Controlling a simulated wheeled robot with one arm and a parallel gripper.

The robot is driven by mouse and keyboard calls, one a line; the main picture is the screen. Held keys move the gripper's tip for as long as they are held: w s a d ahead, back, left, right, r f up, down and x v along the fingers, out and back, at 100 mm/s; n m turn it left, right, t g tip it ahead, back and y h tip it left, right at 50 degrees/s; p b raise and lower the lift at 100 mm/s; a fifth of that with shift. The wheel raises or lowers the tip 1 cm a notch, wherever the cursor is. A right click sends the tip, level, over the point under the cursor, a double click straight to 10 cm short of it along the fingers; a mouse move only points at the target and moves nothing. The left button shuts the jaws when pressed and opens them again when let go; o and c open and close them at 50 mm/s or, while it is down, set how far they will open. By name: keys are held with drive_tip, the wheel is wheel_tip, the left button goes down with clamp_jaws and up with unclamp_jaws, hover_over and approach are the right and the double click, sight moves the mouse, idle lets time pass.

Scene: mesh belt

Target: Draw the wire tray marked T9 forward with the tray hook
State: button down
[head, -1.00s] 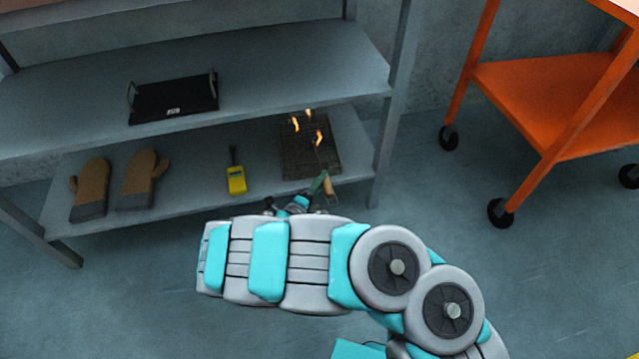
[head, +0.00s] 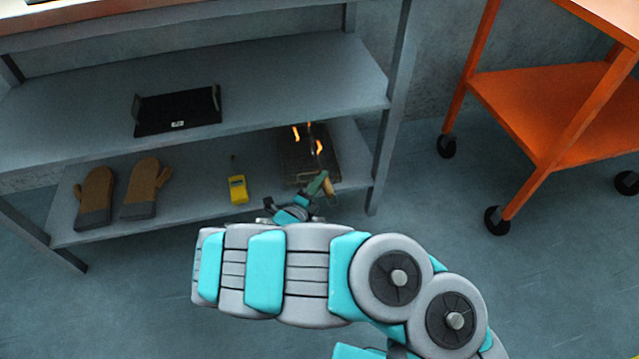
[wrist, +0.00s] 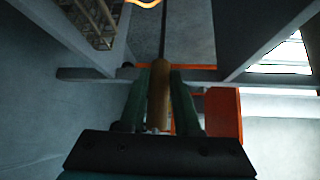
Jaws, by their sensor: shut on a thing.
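A dark wire tray (head: 291,171) lies on the lower shelf at its right end, with small flames rising from it; no T9 marking is readable. My gripper (head: 322,184) is at the front edge of that shelf, just in front of the tray. Its green fingers (wrist: 160,95) are shut on the tan handle of the tray hook (wrist: 159,88). In the wrist view the hook's thin dark rod runs away from the handle, and its tip is not clear. I cannot tell whether the hook touches the tray. The handle also shows in the head view (head: 331,190).
A yellow handheld device (head: 237,190) and two brown mitts (head: 95,195) lie left of the tray. A black tray with handles (head: 178,108) sits on the shelf above. A shelf post (head: 384,160) stands right of the wire tray. An orange cart (head: 530,105) stands farther right.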

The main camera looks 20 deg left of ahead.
sight(325, 188)
drive_tip(key=shift+r, duration=0.5)
drive_tip(key=shift+s+d+r+p, duration=0.1)
drive_tip(key=shift+s+d+p, duration=0.35)
drive_tip(key=shift+s+p, duration=0.25)
drive_tip(key=shift+s+d+p, duration=0.4)
drive_tip(key=shift+s+p, duration=0.3)
drive_tip(key=shift+s+d, duration=0.1)
drive_tip(key=shift+s, duration=0.3)
drive_tip(key=s+d, duration=0.4)
drive_tip(key=s, duration=0.2)
drive_tip(key=shift+s+d, duration=0.2)
drive_tip(key=shift+s, duration=0.25)
